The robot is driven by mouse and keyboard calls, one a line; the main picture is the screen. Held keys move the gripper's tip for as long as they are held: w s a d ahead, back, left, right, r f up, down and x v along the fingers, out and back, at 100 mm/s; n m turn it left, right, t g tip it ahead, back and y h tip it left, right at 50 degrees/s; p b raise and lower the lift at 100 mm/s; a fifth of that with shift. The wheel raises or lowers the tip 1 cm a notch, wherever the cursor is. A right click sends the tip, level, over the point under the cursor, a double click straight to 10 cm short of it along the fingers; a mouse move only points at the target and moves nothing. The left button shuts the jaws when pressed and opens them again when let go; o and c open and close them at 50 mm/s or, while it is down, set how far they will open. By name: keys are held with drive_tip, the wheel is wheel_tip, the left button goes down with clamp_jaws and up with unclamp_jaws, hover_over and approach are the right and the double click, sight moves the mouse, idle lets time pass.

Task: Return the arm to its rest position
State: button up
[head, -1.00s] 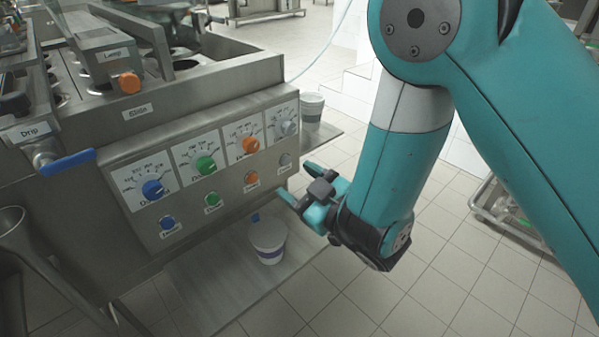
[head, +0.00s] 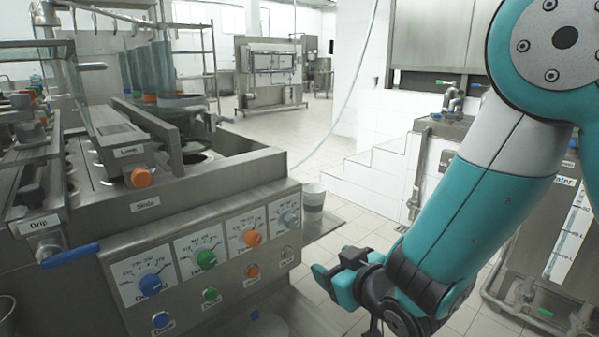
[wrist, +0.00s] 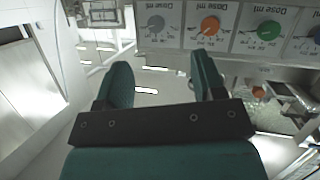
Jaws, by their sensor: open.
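My teal arm comes down from the upper right in the head view. My gripper (head: 335,277) is at its lower end, to the right of the cup filler's control panel and apart from it. In the wrist view my gripper (wrist: 165,85) shows two teal fingers spread apart with nothing between them.
The steel cup filler (head: 160,215) with coloured dials fills the left side. A cup (head: 313,198) stands on a shelf at its far side. White steps (head: 375,175) rise behind the arm. A steel unit (head: 545,245) stands at right. Open floor lies between.

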drive_tip(key=s+d+r+g+h, duration=0.1)
drive_tip(key=s+d+r+g, duration=0.25)
drive_tip(key=s, duration=0.45)
drive_tip(key=s+d+r+g, duration=0.2)
drive_tip(key=s+r+g, duration=0.1)
drive_tip(key=s+g, duration=0.3)
drive_tip(key=s+d+r+g+h, duration=0.1)
drive_tip(key=s+d+r+g, duration=0.2)
drive_tip(key=s, duration=0.6)
wheel_tip(320, 180, up, 18)
drive_tip(key=p, duration=1.8)
drive_tip(key=shift+s+a+r+m, duration=0.15)
drive_tip(key=shift+s+r+m, duration=0.05)
drive_tip(key=shift+m, duration=0.1)
